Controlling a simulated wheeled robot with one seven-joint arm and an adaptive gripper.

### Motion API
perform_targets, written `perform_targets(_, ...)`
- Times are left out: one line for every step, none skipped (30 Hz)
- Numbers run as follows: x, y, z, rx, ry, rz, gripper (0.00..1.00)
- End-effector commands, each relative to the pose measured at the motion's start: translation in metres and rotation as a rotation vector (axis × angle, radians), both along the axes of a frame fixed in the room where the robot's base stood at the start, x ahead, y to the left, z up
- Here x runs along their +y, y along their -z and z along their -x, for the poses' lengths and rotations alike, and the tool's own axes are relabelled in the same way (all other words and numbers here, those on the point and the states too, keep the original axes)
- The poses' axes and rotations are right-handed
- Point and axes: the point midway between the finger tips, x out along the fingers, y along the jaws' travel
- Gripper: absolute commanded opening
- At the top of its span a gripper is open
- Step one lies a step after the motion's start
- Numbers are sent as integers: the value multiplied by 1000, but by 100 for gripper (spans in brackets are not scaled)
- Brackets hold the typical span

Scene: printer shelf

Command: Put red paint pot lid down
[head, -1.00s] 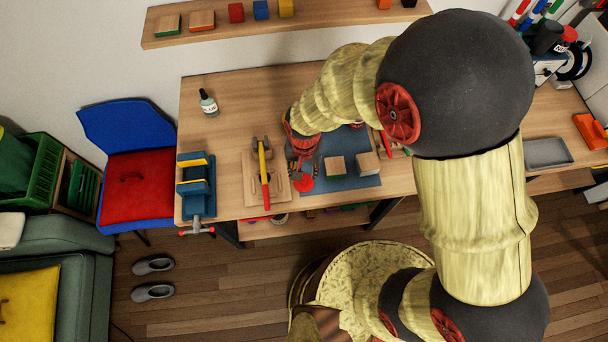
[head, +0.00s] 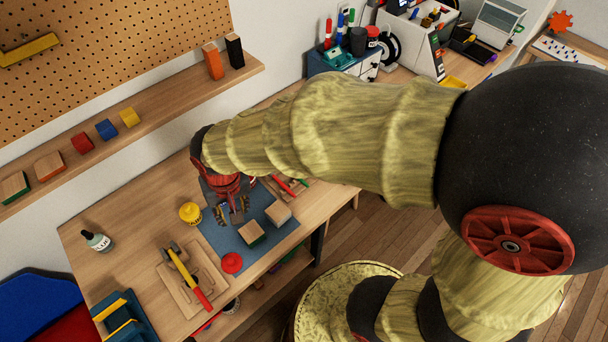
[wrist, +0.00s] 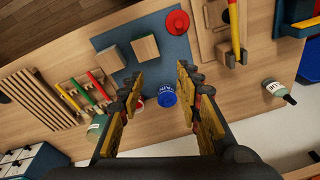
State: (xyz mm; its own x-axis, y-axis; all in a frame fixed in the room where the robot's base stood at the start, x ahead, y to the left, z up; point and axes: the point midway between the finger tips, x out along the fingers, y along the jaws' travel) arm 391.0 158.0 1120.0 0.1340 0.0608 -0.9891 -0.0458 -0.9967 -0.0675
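The red paint pot lid (head: 232,263) lies flat on the front left corner of the blue mat (head: 222,240). In the wrist view the lid (wrist: 177,23) shows beyond my fingertips, with clear space between. My gripper (head: 236,215) is open and empty, over the back of the mat; its two spread fingers frame the wrist view (wrist: 160,82). A blue paint pot (wrist: 167,94) shows between the fingers in the wrist view. A yellow pot (head: 190,213) stands left of my gripper in the head view. The area behind my gripper is hidden there.
Two wooden blocks (head: 278,213) (head: 252,233) stand on the mat, right of the lid. A glue bottle (head: 97,241) stands farther left. A wall shelf (head: 150,128) runs above the table's back.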

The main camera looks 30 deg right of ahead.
Motion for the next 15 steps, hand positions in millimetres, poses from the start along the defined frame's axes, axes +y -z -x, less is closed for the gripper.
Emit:
perform_targets(-23,-30,1,-49,8,-11,34)
perform_targets(-35,-44,4,-73,5,-13,34)
perform_targets(-51,-62,9,-105,2,-14,34)
perform_targets(-63,-75,13,-129,-2,-12,34)
perform_targets(-75,-88,19,-153,-4,-9,34)
perform_targets(-89,-102,27,-185,-6,-4,34)
perform_targets(-100,-112,34,-208,-9,2,34)
perform_targets(-109,-121,41,-229,-11,8,34)
perform_targets(-120,-131,50,-255,-14,18,34)
perform_targets(-127,-137,57,-274,-16,25,34)
perform_targets(-134,-143,63,-290,-19,33,34)
perform_targets(-141,-149,71,-308,-22,42,34)
perform_targets(-145,-152,76,-320,-22,49,34)
perform_targets(-149,-155,81,-330,-26,55,34)
perform_targets(-153,-158,86,-340,-26,62,34)
